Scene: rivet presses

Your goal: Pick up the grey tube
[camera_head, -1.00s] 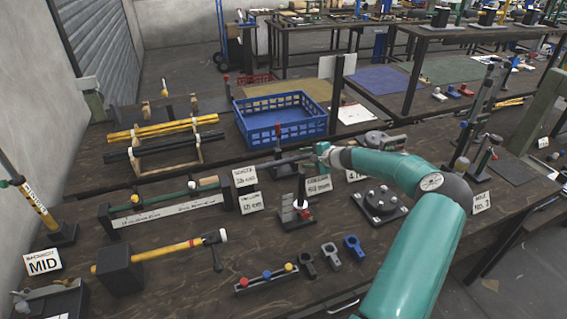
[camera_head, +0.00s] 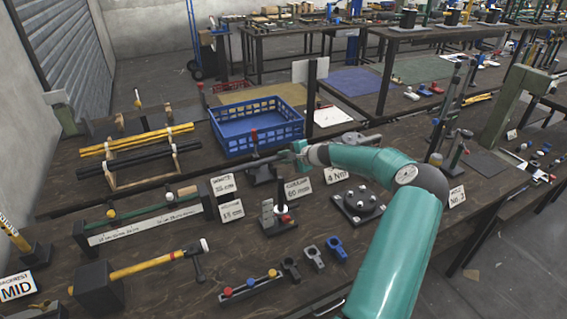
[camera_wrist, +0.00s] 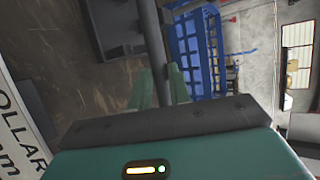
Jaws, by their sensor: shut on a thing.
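The grey tube (camera_head: 268,160) runs out to the left from my gripper (camera_head: 297,152) in the head view, over the black stand with the red-tipped post (camera_head: 254,138). In the wrist view the tube (camera_wrist: 152,40) runs lengthwise between my green fingers. My gripper (camera_wrist: 160,88) is shut on it. The tube's far end is hard to make out, and I cannot tell whether it is clear of the stand.
A blue crate (camera_head: 232,140) stands just behind the tube. Label cards, including one (camera_head: 298,188), stand in front of it. A dark plate with round knobs (camera_head: 357,203) lies near my arm. A yellow-handled hammer (camera_head: 150,267) lies front left.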

